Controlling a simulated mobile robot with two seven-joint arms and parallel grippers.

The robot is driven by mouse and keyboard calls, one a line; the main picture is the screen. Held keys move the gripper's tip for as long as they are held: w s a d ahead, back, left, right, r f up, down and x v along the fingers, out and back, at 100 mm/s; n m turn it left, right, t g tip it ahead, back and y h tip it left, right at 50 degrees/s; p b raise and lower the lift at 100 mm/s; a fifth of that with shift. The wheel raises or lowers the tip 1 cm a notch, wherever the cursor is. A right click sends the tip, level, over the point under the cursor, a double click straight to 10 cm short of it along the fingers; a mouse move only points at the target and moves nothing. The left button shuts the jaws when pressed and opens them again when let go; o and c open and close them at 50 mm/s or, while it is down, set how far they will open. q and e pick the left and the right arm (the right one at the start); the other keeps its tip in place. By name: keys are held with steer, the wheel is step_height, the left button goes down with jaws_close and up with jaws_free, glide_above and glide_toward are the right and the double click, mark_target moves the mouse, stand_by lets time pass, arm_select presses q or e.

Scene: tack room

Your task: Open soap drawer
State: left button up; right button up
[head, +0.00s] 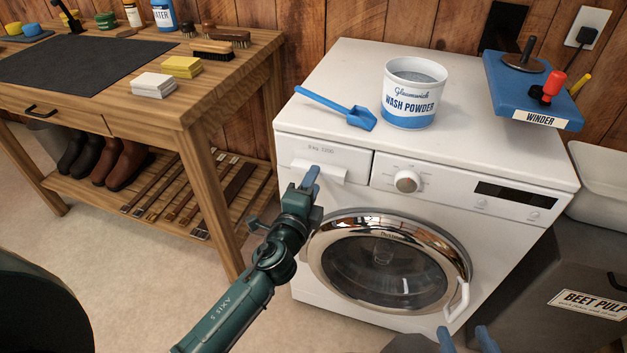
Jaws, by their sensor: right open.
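The soap drawer (350,158) is the panel at the upper left of the white washing machine's front (287,250). It looks flush with the front. Its pale handle (330,175) is at the lower part of the panel, partly hidden by my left gripper. My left gripper (311,178) has its blue fingertips at the handle's left part; I cannot tell whether they touch it. The fingers overlap from this angle, so their gap is hidden. My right gripper (467,340) is at the bottom edge, below the round door (385,265), with its blue fingertips apart and nothing visible between them.
On the machine top are a blue scoop (340,108), a wash powder tub (411,105) and a blue winder (530,90). A wooden bench (190,110) stands to the left. A grey beet pulp bin (560,260) stands to the right. The door handle (459,300) sticks out.

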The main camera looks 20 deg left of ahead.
arm_select(q)
steer(key=shift+w, duration=0.5)
steer(key=shift+f, duration=0.1)
jaws_close()
